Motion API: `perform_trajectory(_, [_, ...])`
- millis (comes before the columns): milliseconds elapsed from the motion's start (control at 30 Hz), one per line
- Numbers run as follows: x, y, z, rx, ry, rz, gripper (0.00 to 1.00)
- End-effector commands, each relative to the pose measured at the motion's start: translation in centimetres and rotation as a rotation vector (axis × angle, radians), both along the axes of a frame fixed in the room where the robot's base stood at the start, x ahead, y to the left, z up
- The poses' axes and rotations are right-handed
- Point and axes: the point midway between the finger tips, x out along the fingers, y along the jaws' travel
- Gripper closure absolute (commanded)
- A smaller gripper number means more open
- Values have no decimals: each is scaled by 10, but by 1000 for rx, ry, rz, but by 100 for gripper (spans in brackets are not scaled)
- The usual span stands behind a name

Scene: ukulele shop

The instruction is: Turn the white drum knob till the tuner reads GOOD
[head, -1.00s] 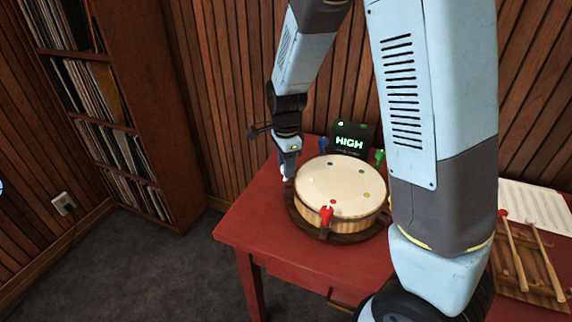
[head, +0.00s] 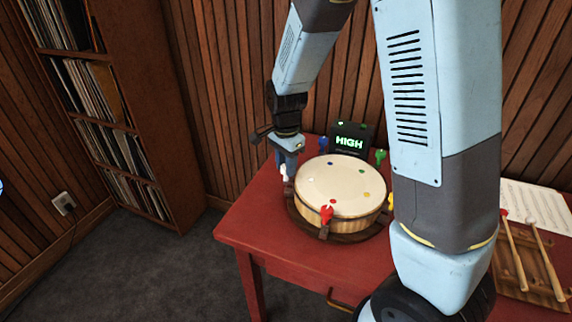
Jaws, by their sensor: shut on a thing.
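The drum (head: 339,184) with a cream head and wooden side stands on the red table. The white knob (head: 284,172) is at the drum's left edge. My gripper (head: 286,165) points down there and is shut on the white knob, which is partly hidden by the fingers. The tuner (head: 350,138) stands behind the drum, and its green display reads HIGH. A red knob (head: 326,213) is at the front of the drum, a blue knob (head: 323,145) at the back and a green knob (head: 380,156) at the back right.
A yellow knob (head: 391,201) is partly behind my arm. Mallets (head: 517,255) and sheet music (head: 536,208) lie on the table (head: 270,240) at the right. A record shelf (head: 125,100) stands at the left. The table's front left is clear.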

Motion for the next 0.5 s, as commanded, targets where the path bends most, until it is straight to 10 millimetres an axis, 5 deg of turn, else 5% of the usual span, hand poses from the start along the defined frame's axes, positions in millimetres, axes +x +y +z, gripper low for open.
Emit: perform_trajectory(500, [1,1,1,1,-3,192,97])
